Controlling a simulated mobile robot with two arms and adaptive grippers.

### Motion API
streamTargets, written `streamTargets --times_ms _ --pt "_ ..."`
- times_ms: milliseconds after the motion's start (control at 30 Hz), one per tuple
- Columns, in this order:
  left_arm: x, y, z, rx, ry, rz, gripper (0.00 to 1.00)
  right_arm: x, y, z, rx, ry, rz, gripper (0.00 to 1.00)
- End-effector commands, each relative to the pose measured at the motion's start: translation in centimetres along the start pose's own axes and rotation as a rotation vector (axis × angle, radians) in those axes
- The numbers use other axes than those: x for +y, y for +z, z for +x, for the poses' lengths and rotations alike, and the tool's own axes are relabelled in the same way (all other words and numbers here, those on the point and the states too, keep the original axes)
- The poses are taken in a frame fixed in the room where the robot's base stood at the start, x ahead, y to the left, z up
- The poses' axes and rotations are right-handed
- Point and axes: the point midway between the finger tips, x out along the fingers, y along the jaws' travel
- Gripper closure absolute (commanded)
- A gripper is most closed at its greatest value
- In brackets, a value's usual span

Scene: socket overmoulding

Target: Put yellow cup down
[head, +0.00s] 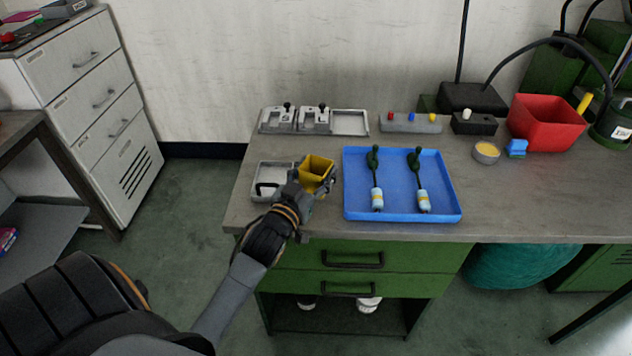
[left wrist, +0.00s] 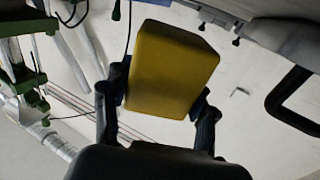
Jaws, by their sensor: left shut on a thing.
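The yellow cup (head: 317,172) is a small square-sided cup near the left end of the workbench, between a grey tray and the blue tray. My left gripper (head: 308,187) is shut on it. In the left wrist view the yellow cup (left wrist: 172,68) sits between both fingers of my left gripper (left wrist: 160,105), and its flat underside or side faces the camera. I cannot tell from the head view whether the cup touches the bench. My right gripper is not in view.
A grey tray (head: 262,171) lies just left of the cup. The blue tray (head: 398,190) with two cabled parts lies to the right. Grey fixtures (head: 315,120) stand behind. A red bin (head: 545,123) and a small round dish (head: 487,152) are farther right. Bare bench (head: 560,195) lies at the right front.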

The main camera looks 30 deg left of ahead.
Motion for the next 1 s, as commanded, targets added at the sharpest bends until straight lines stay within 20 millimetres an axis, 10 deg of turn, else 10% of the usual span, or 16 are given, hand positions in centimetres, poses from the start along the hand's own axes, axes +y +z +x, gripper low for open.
streamTargets --times_ms 667,700,767,1000 --pt "-0.1 3.9 0.3 -0.001 0.000 0.000 0.71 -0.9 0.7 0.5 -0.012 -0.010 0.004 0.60" --pt "-0.1 3.8 0.3 0.000 0.000 0.000 0.34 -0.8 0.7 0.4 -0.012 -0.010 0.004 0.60" --pt "-0.1 3.8 0.3 -0.001 0.000 0.000 0.22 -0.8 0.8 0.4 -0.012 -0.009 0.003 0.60" --pt "-0.1 3.8 0.3 0.000 0.000 0.000 0.20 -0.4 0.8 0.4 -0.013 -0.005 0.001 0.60"
